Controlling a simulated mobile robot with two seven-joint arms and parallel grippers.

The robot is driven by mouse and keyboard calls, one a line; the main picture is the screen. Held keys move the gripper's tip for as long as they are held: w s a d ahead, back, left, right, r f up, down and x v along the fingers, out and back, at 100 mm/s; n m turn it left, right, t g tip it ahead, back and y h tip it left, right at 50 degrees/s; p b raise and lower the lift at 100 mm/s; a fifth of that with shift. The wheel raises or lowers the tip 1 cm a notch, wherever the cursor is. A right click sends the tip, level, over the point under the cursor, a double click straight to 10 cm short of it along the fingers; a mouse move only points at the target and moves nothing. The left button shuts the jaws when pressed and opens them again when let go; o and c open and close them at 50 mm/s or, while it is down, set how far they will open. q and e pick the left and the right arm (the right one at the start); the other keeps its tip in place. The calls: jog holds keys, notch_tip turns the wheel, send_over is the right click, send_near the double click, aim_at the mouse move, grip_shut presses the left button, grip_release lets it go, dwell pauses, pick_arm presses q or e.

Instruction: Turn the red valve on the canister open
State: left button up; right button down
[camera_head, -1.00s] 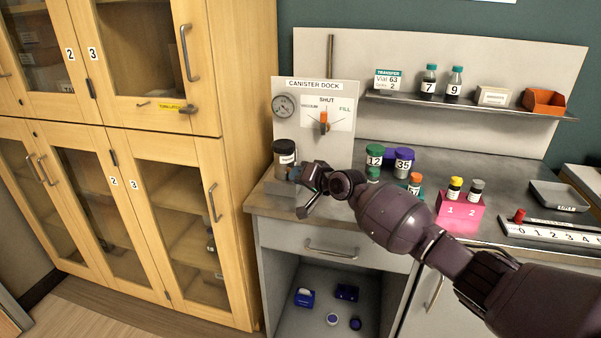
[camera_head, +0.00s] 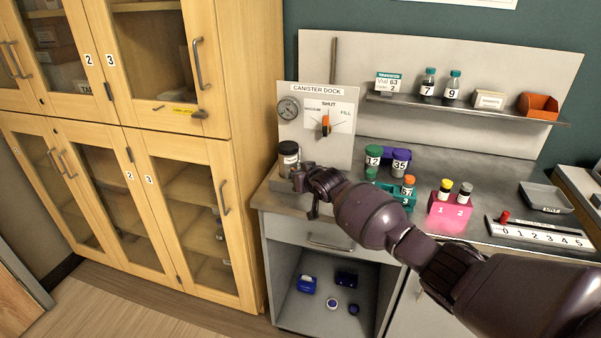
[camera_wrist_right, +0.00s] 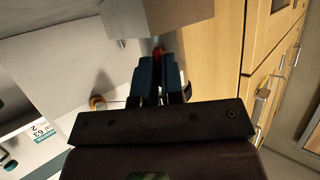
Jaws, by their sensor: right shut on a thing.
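The canister (camera_head: 289,160), a dark-lidded jar with a pale label, stands upright at the left of the canister dock (camera_head: 317,98). My right gripper (camera_head: 298,176) is at the canister's right front side, and it hides the valve in the head view. In the right wrist view a small red piece, the valve (camera_wrist_right: 157,51), shows at the tips of my right gripper (camera_wrist_right: 158,62). The fingers are shut on it. How far the valve is turned cannot be seen. My left gripper is not in view.
A wooden cabinet (camera_head: 185,180) is at left.

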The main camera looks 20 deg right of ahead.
dwell(0.3)
jog(key=c, duration=1.2)
grip_release()
jog(key=shift+c, duration=0.2)
